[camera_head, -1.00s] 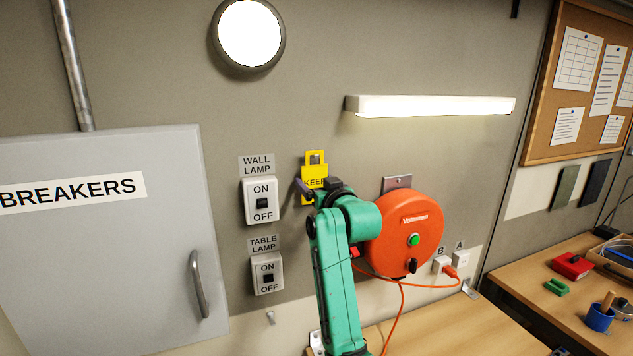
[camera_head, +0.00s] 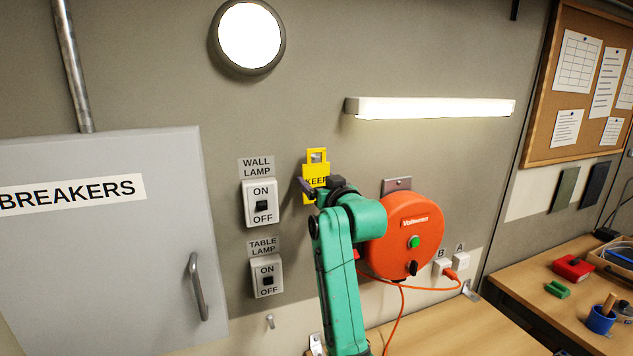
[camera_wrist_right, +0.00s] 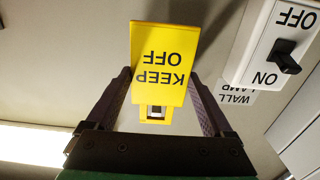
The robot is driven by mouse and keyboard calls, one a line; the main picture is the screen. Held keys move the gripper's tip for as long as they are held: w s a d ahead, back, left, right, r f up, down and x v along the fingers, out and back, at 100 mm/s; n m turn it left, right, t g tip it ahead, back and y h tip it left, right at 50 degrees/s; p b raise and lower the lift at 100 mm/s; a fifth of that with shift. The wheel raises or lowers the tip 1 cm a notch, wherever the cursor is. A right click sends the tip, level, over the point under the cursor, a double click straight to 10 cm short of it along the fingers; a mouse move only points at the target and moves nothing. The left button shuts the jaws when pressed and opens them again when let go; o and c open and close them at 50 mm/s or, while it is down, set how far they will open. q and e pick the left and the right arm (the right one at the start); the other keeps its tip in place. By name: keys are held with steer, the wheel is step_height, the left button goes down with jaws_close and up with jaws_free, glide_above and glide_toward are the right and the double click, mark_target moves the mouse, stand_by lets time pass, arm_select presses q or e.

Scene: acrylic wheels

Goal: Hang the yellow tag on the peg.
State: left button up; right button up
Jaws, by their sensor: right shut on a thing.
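The yellow tag (camera_head: 317,171), lettered KEEP OFF, is upright against the wall backdrop, right of the WALL LAMP switch. It has a slot near its top. My right gripper (camera_head: 313,188) is shut on the tag, and its dark wrist hides the tag's lower right part. In the right wrist view the tag (camera_wrist_right: 162,65) appears upside down between the two fingers (camera_wrist_right: 160,100). A grey and dark patch shows in its slot; I cannot tell whether that is a peg. A small pale peg (camera_head: 270,321) sticks out below the TABLE LAMP switch. My left gripper is out of view.
The WALL LAMP switch (camera_head: 261,203) and TABLE LAMP switch (camera_head: 267,277) are left of my arm. An orange cable reel (camera_head: 407,235) is close on its right. A grey breaker cabinet (camera_head: 110,240) with a handle is at left. Bare wall lies above the tag.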

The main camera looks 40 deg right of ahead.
steer(key=shift+v, duration=1.2)
steer(key=v, duration=0.3)
steer(key=shift+s+a, duration=0.1)
steer(key=shift+s, duration=0.15)
steer(key=shift+w, duration=0.1)
